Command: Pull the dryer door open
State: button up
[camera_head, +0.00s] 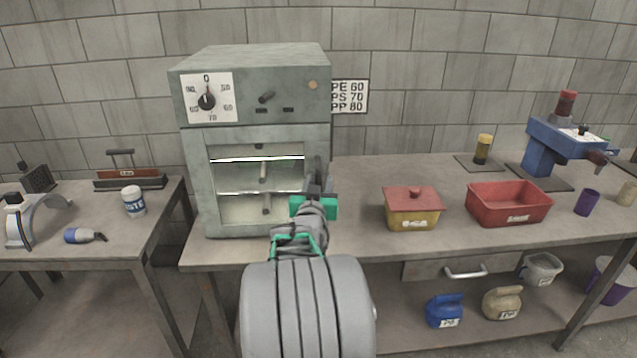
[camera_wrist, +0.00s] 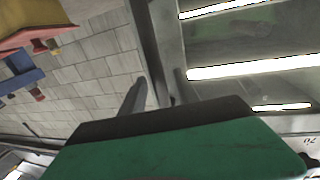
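The dryer (camera_head: 190,140) is a grey-green box at the back left of the middle table. Its door has a window (camera_head: 240,180) with lit shelves behind it; the window also shows in the wrist view (camera_wrist: 235,45). The door looks shut or nearly so. A grey bar that looks like the door handle (camera_wrist: 134,100) rises beyond my gripper in the wrist view. My gripper (camera_head: 316,190), with green parts, is at the door's right edge, by the handle. Its green body (camera_wrist: 180,150) hides the fingertips, so I cannot tell whether it grips the handle.
A yellow box with a red lid (camera_head: 412,208) and a red bin (camera_head: 508,202) stand to the right of the dryer. A blue press (camera_head: 560,140) is farther right. A left table (camera_head: 75,215) holds a white jar (camera_head: 133,201) and tools.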

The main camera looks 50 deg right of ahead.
jog(key=shift+c, duration=0.6)
grip_shut()
dwell(0.8)
